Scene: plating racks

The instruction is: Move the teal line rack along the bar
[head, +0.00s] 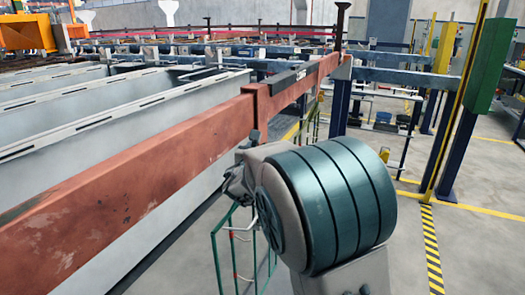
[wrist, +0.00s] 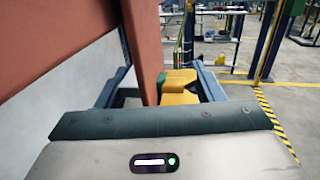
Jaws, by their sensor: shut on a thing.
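The teal line rack (head: 215,262) is a thin wire frame with small hooks. In the head view it hangs beside the rust-red bar (head: 120,165), and my arm hides part of it. The bar runs from lower left to upper right, and a vertical red-brown piece of it or its hanger shows in the wrist view (wrist: 145,50). My gripper (wrist: 180,88) has yellow fingertips close together just right of that piece. It is shut on the rack, of which only a sliver of green shows there. The exact grip point is hidden.
Grey open tanks (head: 90,100) stand left of the bar. A yellow post (head: 460,100) with a green box (head: 488,65) stands at the right. Yellow-black tape (head: 431,245) marks the floor. Open floor lies right of my arm.

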